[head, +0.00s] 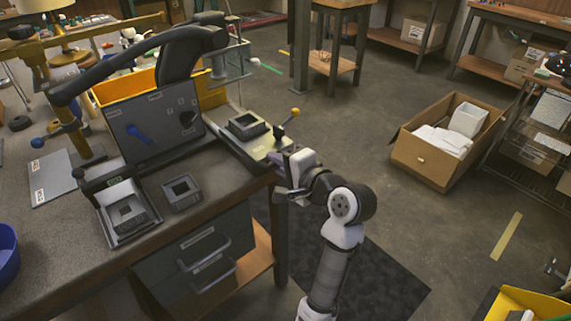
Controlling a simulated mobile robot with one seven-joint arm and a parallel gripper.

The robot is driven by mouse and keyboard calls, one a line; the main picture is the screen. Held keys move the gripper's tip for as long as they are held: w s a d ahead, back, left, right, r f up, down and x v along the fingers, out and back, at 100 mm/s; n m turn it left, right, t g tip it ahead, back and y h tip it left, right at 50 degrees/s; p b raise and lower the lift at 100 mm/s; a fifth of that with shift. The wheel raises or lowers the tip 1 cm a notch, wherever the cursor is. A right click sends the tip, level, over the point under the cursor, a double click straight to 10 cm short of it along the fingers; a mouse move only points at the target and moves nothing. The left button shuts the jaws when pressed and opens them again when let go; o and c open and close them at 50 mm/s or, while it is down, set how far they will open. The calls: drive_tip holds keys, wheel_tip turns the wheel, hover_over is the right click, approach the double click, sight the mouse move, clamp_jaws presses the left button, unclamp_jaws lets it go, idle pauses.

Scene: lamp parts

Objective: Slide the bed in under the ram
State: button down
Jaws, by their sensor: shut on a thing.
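The bed (262,147) is a pale flat slide at the right end of the bench, sticking out toward the front right. A dark square fixture (247,124) with an open middle sits on it. A lever with a yellow knob (294,112) rises at its right side. My gripper (284,172) is at the bed's outer end, shut on it; my wrist hides the exact part held.
On the bench are a grey board (155,125) with a blue handle shape, a square tray (125,208), a loose square part (181,192) and a brass-coloured lever frame (62,105). A blue bowl (6,255) is at far left. A cardboard box (445,140) stands on open floor.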

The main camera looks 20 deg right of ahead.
drive_tip(key=c, duration=1.6)
unclamp_jaws()
drive_tip(key=shift+s, duration=0.1)
drive_tip(key=v, duration=1.3)
drive_tip(key=shift+s+d, duration=0.2)
drive_tip(key=shift+s, duration=0.15)
